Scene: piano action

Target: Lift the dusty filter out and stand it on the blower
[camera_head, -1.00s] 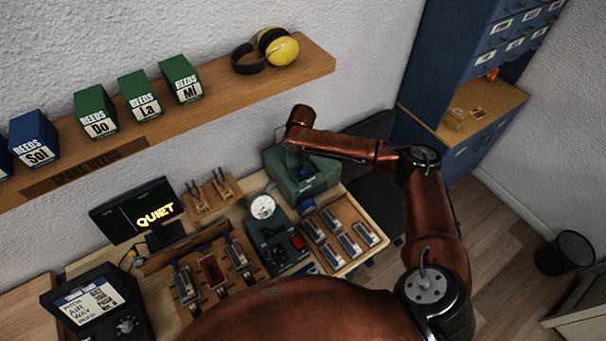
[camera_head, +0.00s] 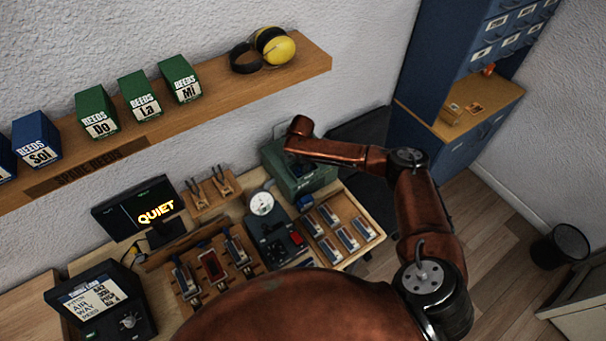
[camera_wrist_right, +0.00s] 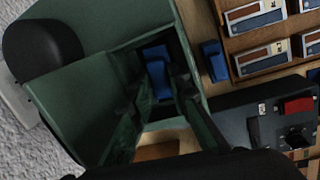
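The blower is a green box (camera_head: 318,181) at the back right of the bench, partly covered by my right arm in the head view. In the right wrist view its green casing (camera_wrist_right: 75,95) has a dark open slot. A blue tab (camera_wrist_right: 158,80), seemingly the filter's handle, shows inside the slot; the filter's body and any dust cannot be made out. My right gripper (camera_wrist_right: 156,98) points down into the slot, its dark fingers apart on either side of the tab. Contact cannot be told. My left gripper is not in view.
A small blue piece (camera_wrist_right: 213,62) stands beside the blower. A wooden tray of reed blocks (camera_head: 325,249) and a dark control box with a red button (camera_head: 276,240) lie close in front. A shelf (camera_head: 215,101) with reed boxes and earmuffs runs above the bench.

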